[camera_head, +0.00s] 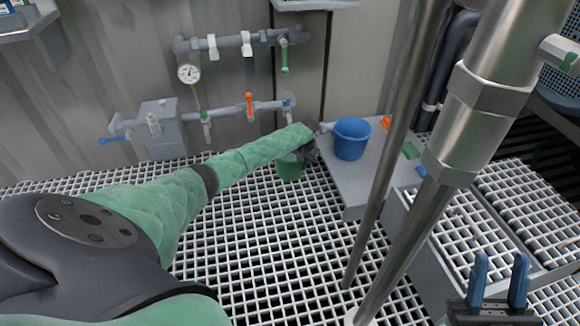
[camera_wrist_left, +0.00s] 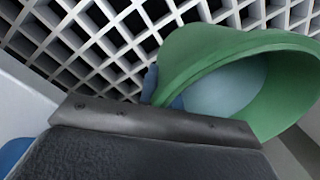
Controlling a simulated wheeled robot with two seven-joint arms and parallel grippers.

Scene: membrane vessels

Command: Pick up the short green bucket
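The short green bucket (camera_head: 290,168) is low by the grating, left of the grey platform, partly hidden by my left arm and gripper. In the left wrist view the bucket (camera_wrist_left: 200,50) is close, with its opening and pale inside visible. My left gripper (camera_head: 306,152) is at its rim. In the left wrist view its blue fingertips (camera_wrist_left: 163,93) show on either side of the bucket's wall, close against it, so it looks shut on the rim. I cannot tell whether the bucket touches the grating. My right gripper (camera_head: 499,285) is open and empty at the lower right.
Steel poles (camera_head: 400,150) rise at the right. Wall pipes with valves (camera_head: 249,104) are behind. The white grating (camera_head: 260,260) is clear.

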